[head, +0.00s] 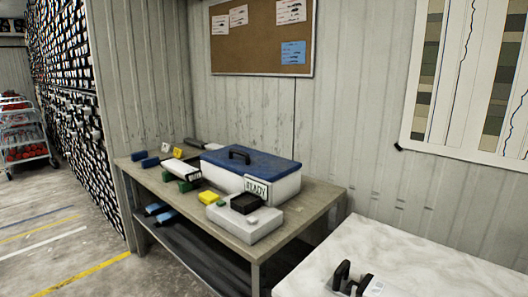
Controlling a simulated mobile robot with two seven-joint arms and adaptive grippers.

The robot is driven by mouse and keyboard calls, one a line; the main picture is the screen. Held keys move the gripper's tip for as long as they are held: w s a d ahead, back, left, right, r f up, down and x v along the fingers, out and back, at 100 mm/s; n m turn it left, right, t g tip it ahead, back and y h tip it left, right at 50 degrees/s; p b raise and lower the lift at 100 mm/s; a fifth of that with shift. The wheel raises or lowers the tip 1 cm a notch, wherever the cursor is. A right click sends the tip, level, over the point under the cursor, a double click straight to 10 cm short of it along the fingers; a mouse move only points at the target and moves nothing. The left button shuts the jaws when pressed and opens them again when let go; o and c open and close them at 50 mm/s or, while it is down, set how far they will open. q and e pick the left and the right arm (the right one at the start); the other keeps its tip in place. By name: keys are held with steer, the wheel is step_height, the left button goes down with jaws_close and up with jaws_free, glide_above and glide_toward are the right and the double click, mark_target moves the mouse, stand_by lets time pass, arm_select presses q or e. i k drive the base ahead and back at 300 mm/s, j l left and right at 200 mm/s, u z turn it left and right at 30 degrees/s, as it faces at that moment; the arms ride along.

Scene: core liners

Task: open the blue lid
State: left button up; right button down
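The blue lid (265,165) lies flat and shut on a white box (282,187) on the workbench. A black handle (239,153) stands up from the lid toward its left end. A small sign (257,188) reading "READY" stands in front of the box's right part and hides some of its front. Neither of my grippers can be made out in the head view, and nothing touches the lid.
The workbench (322,205) also holds a grey case (246,228) with a black item (245,203), a yellow block (208,198) and several small blocks. A white surface (430,262) at lower right bears an upright black piece (345,277).

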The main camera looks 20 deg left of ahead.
mark_target(242, 160)
steer(key=i+j+z, duration=0.2)
steer(key=j, duration=0.3)
steer(key=k+j+z, duration=0.2)
steer(key=j, duration=0.25)
steer(key=i+j+z, duration=0.15)
steer(key=j, duration=0.85)
steer(key=j+z, duration=0.15)
steer(key=j, duration=0.85)
